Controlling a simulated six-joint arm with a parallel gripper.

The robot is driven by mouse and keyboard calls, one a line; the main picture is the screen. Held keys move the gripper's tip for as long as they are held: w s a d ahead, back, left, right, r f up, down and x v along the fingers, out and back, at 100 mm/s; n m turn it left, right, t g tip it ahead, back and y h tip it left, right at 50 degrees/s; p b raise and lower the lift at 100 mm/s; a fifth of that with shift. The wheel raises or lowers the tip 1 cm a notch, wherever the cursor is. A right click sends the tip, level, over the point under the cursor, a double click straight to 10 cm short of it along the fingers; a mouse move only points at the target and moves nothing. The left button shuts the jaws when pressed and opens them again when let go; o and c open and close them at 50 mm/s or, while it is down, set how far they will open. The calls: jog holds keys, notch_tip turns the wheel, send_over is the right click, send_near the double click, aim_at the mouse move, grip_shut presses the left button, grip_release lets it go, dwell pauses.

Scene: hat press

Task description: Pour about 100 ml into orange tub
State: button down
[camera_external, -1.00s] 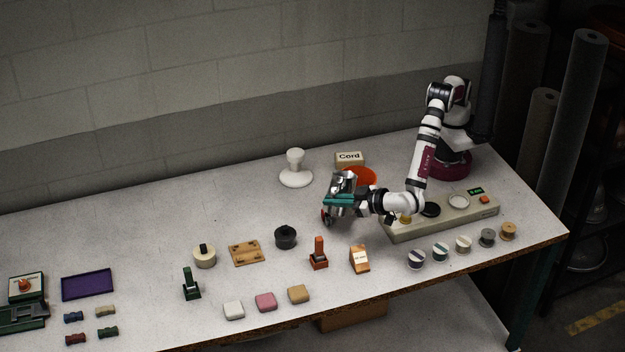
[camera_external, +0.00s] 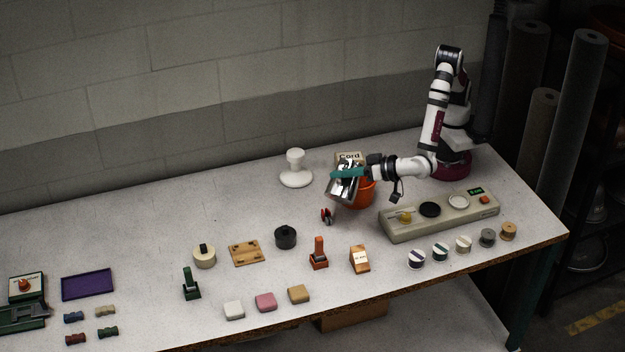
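The orange tub (camera_external: 364,196) stands on the table in front of the Cord box, partly hidden by my gripper and what it holds. My gripper (camera_external: 362,173) is at the tub's upper left and appears shut on a shiny silver jug (camera_external: 342,188) with a teal part. The jug is tilted, beside and partly over the tub's left rim. Any liquid in the jug or tub is too small to make out.
The Cord box (camera_external: 349,158) is just behind the jug. A white stand (camera_external: 296,172) is to the left, and a small red-and-black item (camera_external: 327,216) lies in front. A beige console (camera_external: 440,220) with a green display is at right. Several spools line the front right edge.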

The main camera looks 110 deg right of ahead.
jog(key=shift+s+d+r+m+t+b, duration=0.15)
jog(key=shift+s+d+m+t+b, duration=0.35)
jog(key=shift+b, duration=1)
jog(key=shift+r+y+b, duration=0.15)
jog(key=shift+y+b, duration=0.15)
jog(key=shift+b, duration=0.35)
jog(key=shift+s+d+r+m, duration=0.3)
jog(key=shift+r+m, duration=0.25)
jog(key=shift+m, duration=0.15)
jog(key=shift+s+d+r+m+t, duration=0.3)
jog(key=shift+s+d+m, duration=0.1)
jog(key=shift+s+d, duration=0.15)
dwell(0.5)
jog(key=shift+w+a+f+n+g, duration=0.5)
jog(key=shift+w+a+f+n, duration=0.55)
jog(key=shift+a, duration=0.2)
jog(key=shift+w+a+n+p, duration=0.25)
jog(key=shift+a+n+p, duration=0.15)
jog(key=shift+n, duration=0.15)
jog(key=shift+w+a+f+n+g, duration=0.15)
jog(key=shift+f+n+g, duration=0.15)
jog(key=shift+w+a+f+n+p, duration=0.2)
jog(key=shift+f+n+p, duration=0.25)
jog(key=shift+f, duration=0.2)
